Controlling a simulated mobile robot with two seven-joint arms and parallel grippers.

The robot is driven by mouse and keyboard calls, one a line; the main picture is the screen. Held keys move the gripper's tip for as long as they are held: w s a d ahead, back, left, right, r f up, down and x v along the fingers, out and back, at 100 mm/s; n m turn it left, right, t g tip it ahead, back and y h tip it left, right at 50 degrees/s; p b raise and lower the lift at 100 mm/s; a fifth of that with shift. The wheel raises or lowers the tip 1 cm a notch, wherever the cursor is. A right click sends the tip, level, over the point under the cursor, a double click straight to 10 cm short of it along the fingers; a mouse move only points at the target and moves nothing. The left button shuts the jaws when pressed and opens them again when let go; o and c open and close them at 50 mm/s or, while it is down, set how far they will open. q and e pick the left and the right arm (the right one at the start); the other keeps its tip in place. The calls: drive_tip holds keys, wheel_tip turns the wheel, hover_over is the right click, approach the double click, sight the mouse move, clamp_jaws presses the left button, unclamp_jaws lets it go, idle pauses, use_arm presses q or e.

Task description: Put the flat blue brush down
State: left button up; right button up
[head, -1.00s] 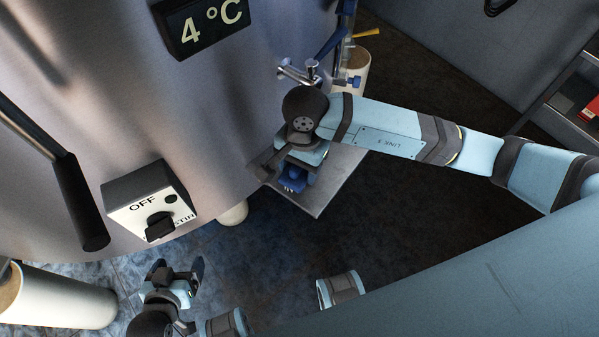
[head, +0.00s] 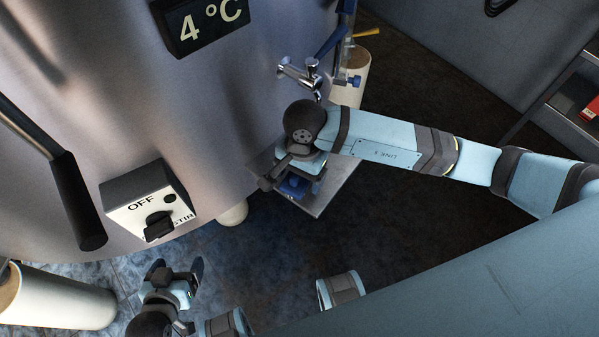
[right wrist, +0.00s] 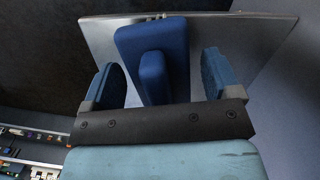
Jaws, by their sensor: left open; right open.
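The flat blue brush (right wrist: 178,45) lies on the metal shelf (right wrist: 100,32) in the right wrist view, with its raised blue grip (right wrist: 152,75) towards me. My right gripper (right wrist: 160,82) is open around the grip, with a gap between it and each finger. In the head view my right gripper (head: 291,188) is over the near left part of the shelf (head: 335,185), and the brush is mostly hidden or hard to tell from the blue fingers. My left gripper (head: 192,277) is open and empty, low over the floor, well away from the shelf.
The steel tank (head: 230,110) fills the left, with a stir switch box (head: 150,200) and a black-handled lever (head: 78,200). A tap (head: 300,72) and blue-handled fittings are just beyond my right wrist. A rack (head: 570,110) stands at the right. The shelf's right part is clear.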

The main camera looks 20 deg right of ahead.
drive_tip(key=shift+r, duration=0.3)
drive_tip(key=r, duration=0.7)
drive_tip(key=w+d+r, duration=0.1)
drive_tip(key=r, duration=0.3)
drive_tip(key=shift+r, duration=0.3)
